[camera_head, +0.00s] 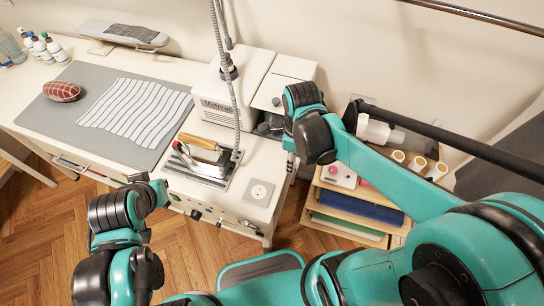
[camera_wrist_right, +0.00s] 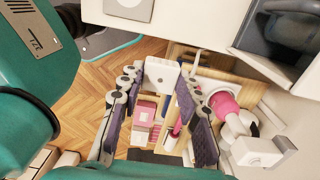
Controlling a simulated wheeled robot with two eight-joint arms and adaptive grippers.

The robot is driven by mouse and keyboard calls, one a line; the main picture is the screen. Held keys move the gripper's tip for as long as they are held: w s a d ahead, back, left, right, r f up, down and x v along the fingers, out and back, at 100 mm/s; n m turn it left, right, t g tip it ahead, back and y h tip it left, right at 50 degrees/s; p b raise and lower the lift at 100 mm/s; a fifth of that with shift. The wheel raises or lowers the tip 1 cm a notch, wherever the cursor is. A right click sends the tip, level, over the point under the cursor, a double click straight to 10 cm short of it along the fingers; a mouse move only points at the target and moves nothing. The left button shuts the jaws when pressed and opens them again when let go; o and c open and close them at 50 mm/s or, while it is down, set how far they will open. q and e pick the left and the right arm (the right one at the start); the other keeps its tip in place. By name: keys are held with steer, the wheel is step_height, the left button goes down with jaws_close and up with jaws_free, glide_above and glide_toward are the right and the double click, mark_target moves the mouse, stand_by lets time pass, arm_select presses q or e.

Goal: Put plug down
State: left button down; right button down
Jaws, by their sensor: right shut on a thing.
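A small white plug (camera_wrist_right: 161,74) is between the fingertips of my right gripper (camera_wrist_right: 162,80) in the right wrist view. The gripper's two purple-padded fingers are shut on it, above the shelf unit and floor. In the head view my right arm's wrist hides most of this gripper, and the plug cannot be made out. A square socket plate (camera_head: 258,192) lies flat on the white table's near right corner; part of it shows at the top of the right wrist view (camera_wrist_right: 130,4). My left gripper (camera_head: 153,188) is beside the table's front edge; its finger opening is unclear.
A steam iron (camera_head: 200,162) stands on a metal plate left of the socket. A white machine (camera_head: 238,88) stands behind it. Striped cloth (camera_head: 136,112) and a red pincushion (camera_head: 61,91) lie on a grey mat. A wooden shelf unit (camera_head: 345,226) stands right of the table.

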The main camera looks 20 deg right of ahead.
steer(key=b, duration=0.3)
glide_above(271, 162)
step_height(271, 162, down, 6)
steer(key=shift+r, duration=0.1)
step_height(271, 162, down, 4)
steer(key=shift+f+b, duration=0.15)
steer(key=shift+b, duration=0.75)
steer(key=shift+f+b, duration=0.5)
steer(key=c, duration=1.1)
jaws_free()
steer(key=shift+o, duration=0.2)
